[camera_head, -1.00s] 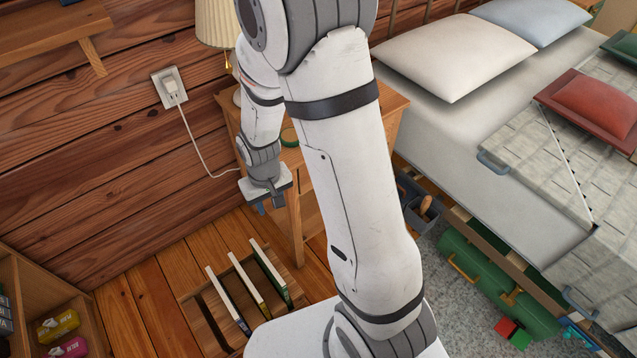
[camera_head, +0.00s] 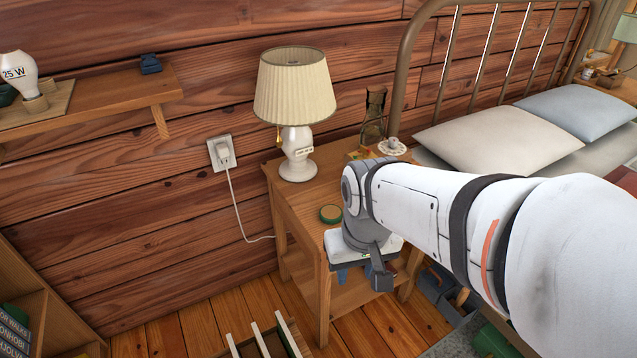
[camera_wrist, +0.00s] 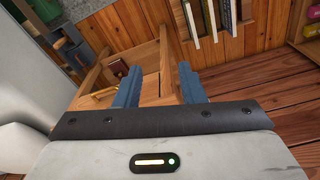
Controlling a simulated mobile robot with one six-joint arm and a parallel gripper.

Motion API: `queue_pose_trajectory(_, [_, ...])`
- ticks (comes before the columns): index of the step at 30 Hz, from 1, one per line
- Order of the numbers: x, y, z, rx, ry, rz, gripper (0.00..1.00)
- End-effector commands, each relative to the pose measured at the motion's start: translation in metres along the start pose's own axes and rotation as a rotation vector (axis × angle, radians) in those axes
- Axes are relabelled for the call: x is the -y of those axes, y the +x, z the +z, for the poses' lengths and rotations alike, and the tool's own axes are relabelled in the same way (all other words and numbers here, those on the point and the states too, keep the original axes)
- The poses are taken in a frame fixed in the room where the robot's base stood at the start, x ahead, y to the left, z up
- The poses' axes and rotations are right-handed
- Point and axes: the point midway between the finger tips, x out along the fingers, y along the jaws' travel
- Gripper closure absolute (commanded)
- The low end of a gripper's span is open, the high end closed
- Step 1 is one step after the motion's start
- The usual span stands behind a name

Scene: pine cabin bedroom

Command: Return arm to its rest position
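My gripper (camera_head: 362,277) hangs in front of the bedside table (camera_head: 297,222) in the head view, fingers pointing down. In the wrist view my gripper (camera_wrist: 160,88) has its two blue fingers apart with nothing between them. My white arm comes in from the right and hides part of the tabletop and the bed.
A lamp (camera_head: 296,95), a green round object (camera_head: 330,213) and a dark bottle (camera_head: 374,118) stand on the bedside table. A cord runs from the wall outlet (camera_head: 221,153). A rack with thin books (camera_head: 262,340) is on the floor. The bed's pillow (camera_head: 498,140) lies right.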

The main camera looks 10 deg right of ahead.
Motion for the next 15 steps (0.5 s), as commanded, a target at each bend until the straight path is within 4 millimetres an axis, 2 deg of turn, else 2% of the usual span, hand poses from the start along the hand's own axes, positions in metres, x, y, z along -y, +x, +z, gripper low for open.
queue_pose_trajectory(8, [0.000, -0.007, -0.001, -0.002, -0.001, 0.000, 0.64])
queue_pose_trajectory(11, [0.000, -0.021, -0.003, -0.006, -0.001, 0.000, 0.64])
queue_pose_trajectory(15, [-0.001, -0.056, -0.006, -0.017, -0.001, 0.000, 0.64])
